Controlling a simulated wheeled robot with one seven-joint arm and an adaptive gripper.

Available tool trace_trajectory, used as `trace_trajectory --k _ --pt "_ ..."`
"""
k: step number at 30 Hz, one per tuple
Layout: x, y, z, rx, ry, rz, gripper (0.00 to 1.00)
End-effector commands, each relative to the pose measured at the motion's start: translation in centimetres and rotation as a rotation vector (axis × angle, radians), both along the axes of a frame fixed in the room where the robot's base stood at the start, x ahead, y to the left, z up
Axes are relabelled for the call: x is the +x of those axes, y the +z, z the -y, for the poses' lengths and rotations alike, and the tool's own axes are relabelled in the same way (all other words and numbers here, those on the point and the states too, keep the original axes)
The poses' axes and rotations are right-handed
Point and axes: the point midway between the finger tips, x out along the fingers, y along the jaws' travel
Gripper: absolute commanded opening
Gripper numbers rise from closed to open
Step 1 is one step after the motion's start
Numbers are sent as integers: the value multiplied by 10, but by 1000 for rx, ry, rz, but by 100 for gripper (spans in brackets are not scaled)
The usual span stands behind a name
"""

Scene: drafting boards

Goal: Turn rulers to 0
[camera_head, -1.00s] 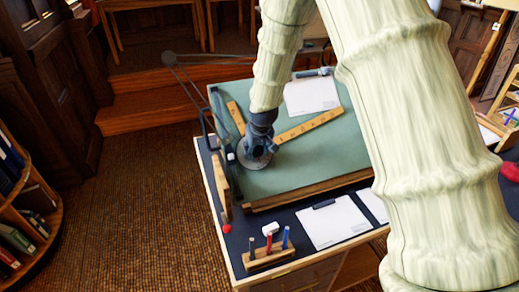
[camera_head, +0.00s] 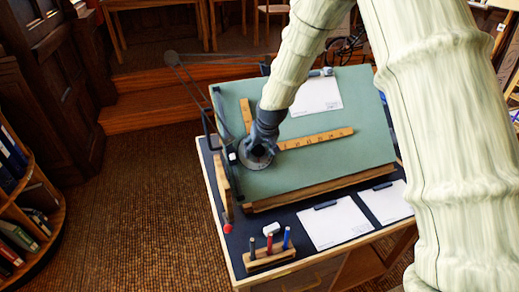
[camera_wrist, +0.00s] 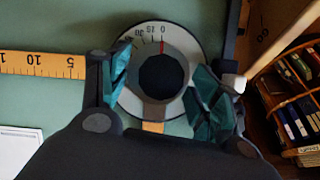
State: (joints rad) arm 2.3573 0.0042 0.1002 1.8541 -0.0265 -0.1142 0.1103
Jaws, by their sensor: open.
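The drafting head's dial (camera_wrist: 183,45) is a pale ring around a dark round hub (camera_wrist: 163,77). In the wrist view a red line on the ring stands at or very near the 0 mark. The long yellow ruler (camera_head: 318,138) runs right from the head, looking roughly parallel to the board's edges. It also shows at left in the wrist view (camera_wrist: 45,65). The short ruler (camera_head: 246,115) points up the board; a bit shows below the dial in the wrist view (camera_wrist: 153,127). My gripper (camera_wrist: 164,80) is open, its teal-padded fingers either side of the hub. Contact cannot be told.
The green drafting board (camera_head: 340,95) tilts on a dark desk (camera_head: 235,225). A paper sheet (camera_head: 318,97) is clipped at its top. A pen stand (camera_head: 268,258), an eraser (camera_head: 271,229) and clipboards (camera_head: 335,223) lie in front. A linkage arm runs along the board's left side.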

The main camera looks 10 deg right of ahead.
Motion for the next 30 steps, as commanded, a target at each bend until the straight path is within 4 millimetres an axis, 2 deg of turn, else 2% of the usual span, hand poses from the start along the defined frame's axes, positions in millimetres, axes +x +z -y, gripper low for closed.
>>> trace_trajectory --k 8,24,30 --pt "-4 10 1 0 0 0 63" --pt "-33 82 9 0 -1 2 63" --pt "-41 101 11 0 -1 1 63"
